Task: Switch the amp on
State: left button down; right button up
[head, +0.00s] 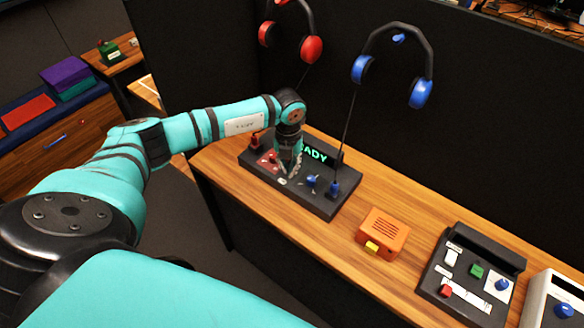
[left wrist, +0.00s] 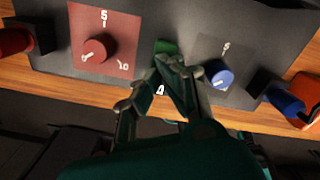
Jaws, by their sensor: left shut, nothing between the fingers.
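The amp (head: 330,203) is a dark panel on the wooden desk. Its display (head: 316,154) glows green and shows "ADY", the rest hidden behind my arm. My left gripper (head: 290,174) is shut and empty, pointing down over the middle of the panel. In the left wrist view my left gripper (left wrist: 172,62) has its fingertips beside a green part (left wrist: 166,46), partly covered by them; I cannot tell whether they touch. A red knob (left wrist: 95,51) on a red scale lies left of the fingers, and a blue knob (left wrist: 220,75) lies right.
Red headphones (head: 311,48) and blue headphones (head: 420,92) hang on the black partition (head: 470,130). An orange box (head: 383,232) with a yellow button and a dark control panel (head: 463,268) stand farther right on the desk. Plugs sit at both ends of the amp.

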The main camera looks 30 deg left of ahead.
pick_arm(q)
jog(key=shift+s+f, duration=0.1)
jog(key=shift+r+p, duration=0.7)
jog(key=shift+r, duration=0.15)
jog(key=shift+r+p, duration=1.8)
jog(key=shift+r, duration=0.85)
jog(key=shift+f, duration=0.1)
